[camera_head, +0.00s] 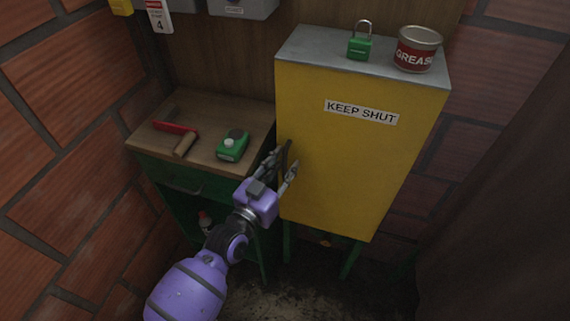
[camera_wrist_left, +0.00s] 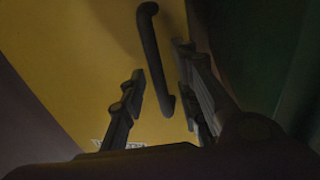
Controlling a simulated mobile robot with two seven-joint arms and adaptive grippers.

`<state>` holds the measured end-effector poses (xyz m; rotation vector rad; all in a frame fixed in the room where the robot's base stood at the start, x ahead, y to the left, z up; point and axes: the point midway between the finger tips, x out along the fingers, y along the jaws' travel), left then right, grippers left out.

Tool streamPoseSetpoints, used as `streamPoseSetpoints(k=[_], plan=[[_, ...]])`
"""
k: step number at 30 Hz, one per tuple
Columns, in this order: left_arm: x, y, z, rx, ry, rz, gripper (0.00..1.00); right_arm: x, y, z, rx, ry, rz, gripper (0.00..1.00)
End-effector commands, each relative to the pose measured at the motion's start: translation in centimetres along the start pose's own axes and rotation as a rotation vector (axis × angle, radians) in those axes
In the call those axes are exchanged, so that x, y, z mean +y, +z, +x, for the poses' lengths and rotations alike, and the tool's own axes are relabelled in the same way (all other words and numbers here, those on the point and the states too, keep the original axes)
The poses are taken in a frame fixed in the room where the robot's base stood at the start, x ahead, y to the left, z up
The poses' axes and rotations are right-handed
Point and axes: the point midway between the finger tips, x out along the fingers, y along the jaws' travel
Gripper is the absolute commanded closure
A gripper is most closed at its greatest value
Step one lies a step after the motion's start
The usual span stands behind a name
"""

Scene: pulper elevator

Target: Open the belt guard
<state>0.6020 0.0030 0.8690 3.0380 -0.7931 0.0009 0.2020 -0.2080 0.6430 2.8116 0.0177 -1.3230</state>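The belt guard (camera_head: 350,155) is a yellow box with a grey top and a "KEEP SHUT" label (camera_head: 361,112), and its front looks closed. A dark bar handle (camera_wrist_left: 153,50) stands on the yellow face in the left wrist view. My left gripper (camera_head: 285,163) is at the left edge of the yellow front in the head view. Its fingers are open, and the lower part of the handle appears between them in the wrist view. I cannot tell whether they touch it. In the head view the fingers largely hide the handle. My right gripper is in neither view.
A green padlock (camera_head: 360,42) and a grease can (camera_head: 416,49) stand on the guard's top. Brick walls are close on both sides.

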Motion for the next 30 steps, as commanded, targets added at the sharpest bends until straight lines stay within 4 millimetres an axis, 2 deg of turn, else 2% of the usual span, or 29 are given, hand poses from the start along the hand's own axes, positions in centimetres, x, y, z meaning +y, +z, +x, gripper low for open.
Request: streamPoseSetpoints(k=[10, 17, 30], plan=[[0.02, 0.06, 0.55, -0.001, 0.0, -0.001, 0.71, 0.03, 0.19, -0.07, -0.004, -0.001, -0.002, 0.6], [0.01, 0.07, 0.53, -0.001, 0.0, 0.0, 1.0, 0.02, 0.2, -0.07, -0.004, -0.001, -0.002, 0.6], [0.01, 0.05, 0.52, -0.001, -0.003, -0.001, 1.0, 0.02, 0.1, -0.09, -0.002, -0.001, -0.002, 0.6]])
